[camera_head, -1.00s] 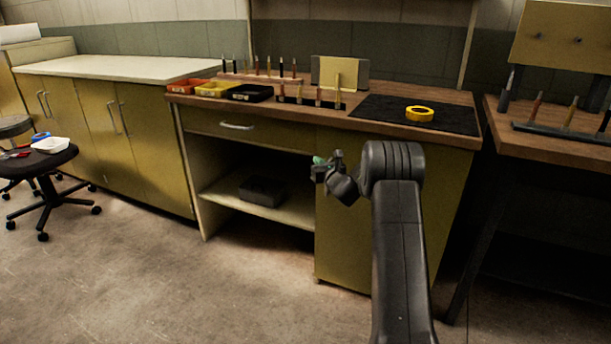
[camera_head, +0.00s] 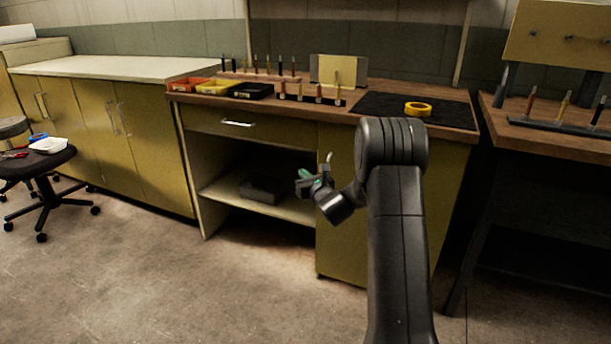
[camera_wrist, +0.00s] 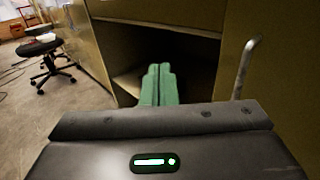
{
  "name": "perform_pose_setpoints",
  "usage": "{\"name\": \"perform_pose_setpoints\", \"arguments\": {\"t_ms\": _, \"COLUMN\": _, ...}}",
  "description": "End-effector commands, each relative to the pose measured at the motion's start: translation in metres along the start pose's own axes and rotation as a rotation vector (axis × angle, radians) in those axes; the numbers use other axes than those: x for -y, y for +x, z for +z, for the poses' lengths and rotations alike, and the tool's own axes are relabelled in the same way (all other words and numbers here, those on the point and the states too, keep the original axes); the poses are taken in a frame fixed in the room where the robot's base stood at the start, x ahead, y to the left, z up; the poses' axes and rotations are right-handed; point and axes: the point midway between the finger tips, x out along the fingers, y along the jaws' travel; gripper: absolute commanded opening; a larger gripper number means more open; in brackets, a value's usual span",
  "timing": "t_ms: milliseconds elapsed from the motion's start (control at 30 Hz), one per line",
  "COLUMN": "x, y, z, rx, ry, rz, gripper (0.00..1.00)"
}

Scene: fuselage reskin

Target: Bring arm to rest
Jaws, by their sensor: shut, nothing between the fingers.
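My gripper (camera_head: 303,178) is in front of the workbench's open shelf bay, clear of the bench. In the wrist view its two green fingers (camera_wrist: 159,85) lie side by side, closed together with nothing between them. My dark arm rises from the bottom of the head view and bends over at its top joint, with the wrist reaching left. The wrist view faces the open bay and its shelf.
The workbench (camera_head: 300,116) carries coloured bins, tool racks and a yellow tape roll (camera_head: 417,109) on a black mat (camera_head: 375,104). A dark box (camera_head: 265,187) sits on the shelf. A stool (camera_head: 40,165) stands left. The floor in front is clear.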

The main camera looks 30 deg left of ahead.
Motion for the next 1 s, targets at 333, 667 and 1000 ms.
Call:
{"name": "perform_pose_setpoints", "arguments": {"t_ms": 333, "x": -0.003, "y": -0.003, "z": 0.0, "rx": 0.0, "ry": 0.0, "rz": 0.0, "gripper": 0.0}}
{"name": "perform_pose_setpoints", "arguments": {"t_ms": 667, "x": 0.011, "y": 0.01, "z": -0.001, "rx": 0.002, "ry": -0.001, "rz": 0.0, "gripper": 0.0}}
{"name": "perform_pose_setpoints", "arguments": {"t_ms": 1000, "x": 0.048, "y": 0.046, "z": -0.001, "rx": 0.001, "ry": -0.001, "rz": 0.0, "gripper": 0.0}}
